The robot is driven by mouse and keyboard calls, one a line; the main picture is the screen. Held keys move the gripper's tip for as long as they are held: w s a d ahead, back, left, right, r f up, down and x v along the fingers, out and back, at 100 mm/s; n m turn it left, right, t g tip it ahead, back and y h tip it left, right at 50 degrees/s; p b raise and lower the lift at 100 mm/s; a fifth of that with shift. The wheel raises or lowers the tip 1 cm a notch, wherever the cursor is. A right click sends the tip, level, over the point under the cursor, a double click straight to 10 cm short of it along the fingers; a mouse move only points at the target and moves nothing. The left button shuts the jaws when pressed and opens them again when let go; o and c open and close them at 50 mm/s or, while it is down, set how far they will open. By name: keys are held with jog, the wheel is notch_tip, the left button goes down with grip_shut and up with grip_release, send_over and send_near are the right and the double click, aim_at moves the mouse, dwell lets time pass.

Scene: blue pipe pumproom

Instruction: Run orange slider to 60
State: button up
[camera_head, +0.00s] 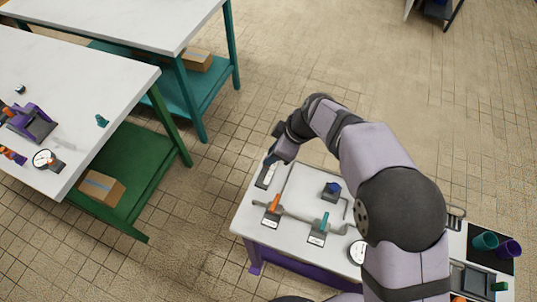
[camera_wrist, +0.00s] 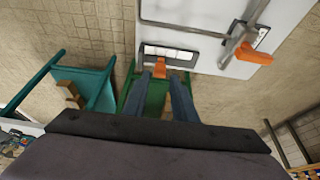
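The orange slider knob (camera_wrist: 160,69) shows in the wrist view, at the edge of a dark plate with a white scale strip (camera_wrist: 180,54). The scale's figures are too small to read. My gripper (camera_wrist: 163,82) has its two blue-grey fingers apart, one on each side of the knob, with gaps visible; contact cannot be told. In the head view my gripper (camera_head: 272,157) is over the far left corner of the white table, at the slider plate (camera_head: 265,176). The knob is hidden there.
On the white table (camera_head: 250,215) stand an orange-handled valve (camera_head: 273,204), a teal-handled valve (camera_head: 323,222), a blue knob (camera_head: 333,187) and grey pipes. The orange valve handle (camera_wrist: 250,55) is right of the slider in the wrist view. A gauge (camera_head: 357,252) sits nearer my arm.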

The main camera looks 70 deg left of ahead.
jog(key=shift+p+x, duration=0.45)
jog(key=shift+x, duration=1.4)
grip_shut()
jog(key=shift+s+d+f+b, duration=0.1)
jog(key=shift+s+d+b, duration=0.35)
jog(key=shift+b, duration=0.25)
jog(key=shift+s+d+b, duration=0.3)
jog(key=shift+s+d, duration=0.15)
jog(key=shift+d, duration=0.05)
grip_release()
jog(key=shift+r, duration=0.2)
